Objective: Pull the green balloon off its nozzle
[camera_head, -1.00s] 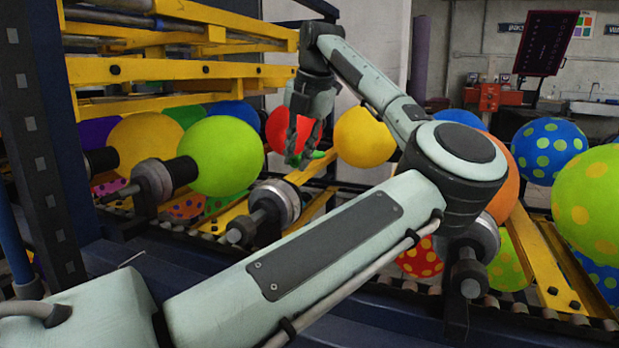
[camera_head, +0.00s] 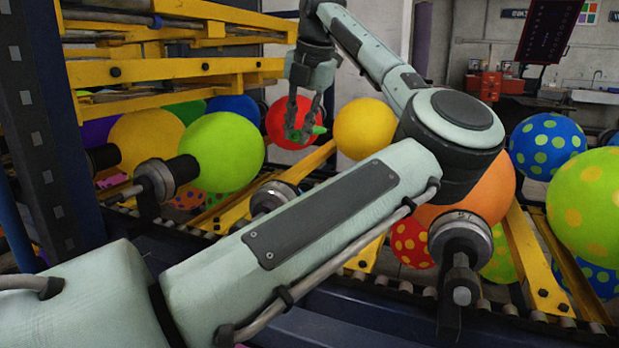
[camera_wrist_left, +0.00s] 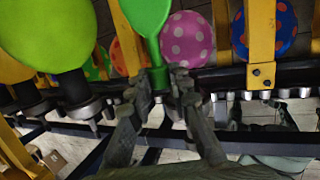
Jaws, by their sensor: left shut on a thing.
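The green balloon shows in the wrist view (camera_wrist_left: 147,18) as a limp, smooth green shape with a narrow neck. My left gripper (camera_wrist_left: 162,85) is shut on that neck. In the head view my left gripper (camera_head: 303,126) hangs in the upper middle, with a small green part of the balloon (camera_head: 318,131) sticking out to its right. A metal nozzle (camera_head: 272,197) stands below it, partly hidden by my left arm. The gripper and balloon look apart from this nozzle. My right gripper is not in view.
A large lime balloon (camera_head: 222,152) sits on a neighbouring nozzle (camera_head: 156,180) to the left. Red (camera_head: 290,122) and yellow (camera_head: 364,129) balloons are behind the gripper. An orange balloon (camera_head: 482,190) is to the right. Yellow beams (camera_head: 180,70) stand at upper left.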

